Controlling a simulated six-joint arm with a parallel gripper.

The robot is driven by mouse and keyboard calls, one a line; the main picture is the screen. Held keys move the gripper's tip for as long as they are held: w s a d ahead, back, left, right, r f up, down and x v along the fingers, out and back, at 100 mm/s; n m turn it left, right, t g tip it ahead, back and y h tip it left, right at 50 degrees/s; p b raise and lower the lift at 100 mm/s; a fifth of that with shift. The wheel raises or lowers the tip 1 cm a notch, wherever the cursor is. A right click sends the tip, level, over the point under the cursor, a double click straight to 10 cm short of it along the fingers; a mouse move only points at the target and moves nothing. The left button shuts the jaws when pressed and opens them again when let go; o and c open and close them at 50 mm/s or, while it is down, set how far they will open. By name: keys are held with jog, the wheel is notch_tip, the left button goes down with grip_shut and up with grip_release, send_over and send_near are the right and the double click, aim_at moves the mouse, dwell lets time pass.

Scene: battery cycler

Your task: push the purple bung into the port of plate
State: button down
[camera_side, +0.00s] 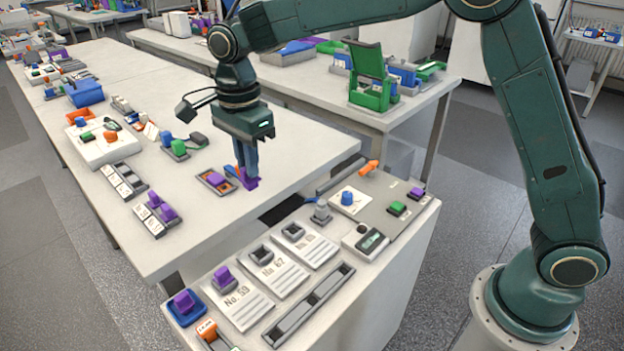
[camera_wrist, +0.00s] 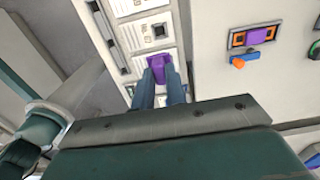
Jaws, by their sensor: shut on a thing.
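My gripper (camera_side: 246,172) is shut on a purple bung (camera_side: 250,184) and holds it above the right edge of the long table. In the wrist view the bung (camera_wrist: 160,66) shows between the fingertips. On the front bench lie three white plates with square grey ports. The plate marked No. 59 (camera_side: 246,303) has a purple bung (camera_side: 222,274) in its port. The plate marked No. 67 (camera_side: 278,276) has an open port (camera_side: 262,254). The third plate (camera_side: 312,249) also has an open port (camera_side: 293,232); its number is hard to read. The held bung is apart from the ports.
A blue dish (camera_side: 186,307) with a purple piece stands left of the plates. A long slotted grey rail (camera_side: 310,305) lies in front of them. A grey cylinder (camera_side: 321,211) and a device with a display (camera_side: 367,241) stand behind and right.

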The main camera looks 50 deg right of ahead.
jog(key=d+f, duration=1)
jog(key=f, duration=0.2)
jog(key=shift+f, duration=0.25)
jog(key=shift+f, duration=0.2)
jog(key=shift+f, duration=3.2)
jog(key=shift+f, duration=0.25)
jog(key=c, duration=1.3)
grip_release()
jog(key=shift+c, duration=0.2)
jog(key=shift+r, duration=0.15)
